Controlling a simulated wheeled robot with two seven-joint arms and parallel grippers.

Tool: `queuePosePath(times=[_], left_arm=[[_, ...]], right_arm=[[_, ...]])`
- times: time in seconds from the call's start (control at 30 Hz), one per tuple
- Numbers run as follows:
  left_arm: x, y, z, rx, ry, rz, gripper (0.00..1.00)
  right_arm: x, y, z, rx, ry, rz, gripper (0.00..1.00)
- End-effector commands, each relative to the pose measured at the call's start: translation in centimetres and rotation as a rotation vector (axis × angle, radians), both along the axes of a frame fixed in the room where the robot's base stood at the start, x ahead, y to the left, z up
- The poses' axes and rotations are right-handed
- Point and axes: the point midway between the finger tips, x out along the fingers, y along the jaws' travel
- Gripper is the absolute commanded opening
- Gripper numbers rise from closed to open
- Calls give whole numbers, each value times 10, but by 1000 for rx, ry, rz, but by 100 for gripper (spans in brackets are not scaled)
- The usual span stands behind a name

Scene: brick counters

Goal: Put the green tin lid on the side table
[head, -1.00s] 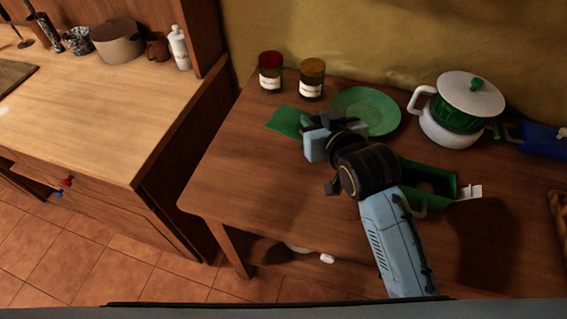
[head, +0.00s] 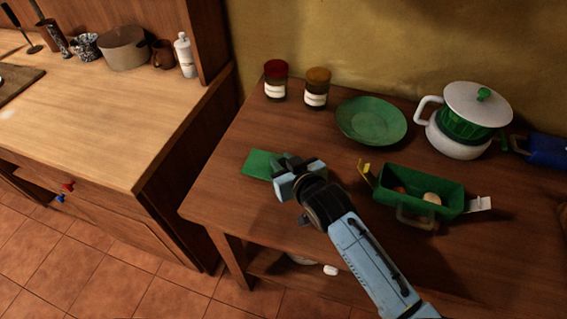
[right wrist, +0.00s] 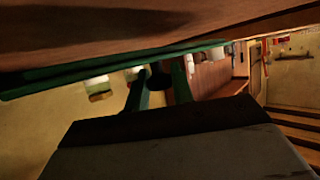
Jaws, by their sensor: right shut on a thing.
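The green tin lid (head: 260,163) is a flat green rectangle over the left part of the brown side table (head: 235,195). My right gripper (head: 280,166) is shut on the lid's right edge. In the right wrist view the lid (right wrist: 70,78) shows edge-on as a thin green strip, close to the table surface (right wrist: 90,30). I cannot tell whether it touches the table. The open green tin (head: 445,206) stands to the right on the same table, with several small things inside. My left gripper is not in view.
A green plate (head: 371,121), a red-lidded jar (head: 276,88) and a yellow-lidded jar (head: 317,90) stand behind. A white and green pot (head: 462,140) is at the back right. The table's front left is clear. A wooden counter (head: 90,110) stands at left.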

Motion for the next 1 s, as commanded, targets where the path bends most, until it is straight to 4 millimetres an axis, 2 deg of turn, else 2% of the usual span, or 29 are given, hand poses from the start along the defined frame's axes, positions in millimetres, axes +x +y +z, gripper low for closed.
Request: queuePosePath(times=[0.73, 0.77, 0.9, 1.0], left_arm=[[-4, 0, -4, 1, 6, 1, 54], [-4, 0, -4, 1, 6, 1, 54], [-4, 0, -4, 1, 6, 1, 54], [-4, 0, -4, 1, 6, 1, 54]], right_arm=[[0, 1, -12, 2, -3, 1, 1], [0, 0, -12, 2, -3, 1, 27], [0, 0, -12, 1, -3, 0, 45], [0, 0, -12, 1, -3, 0, 46]])
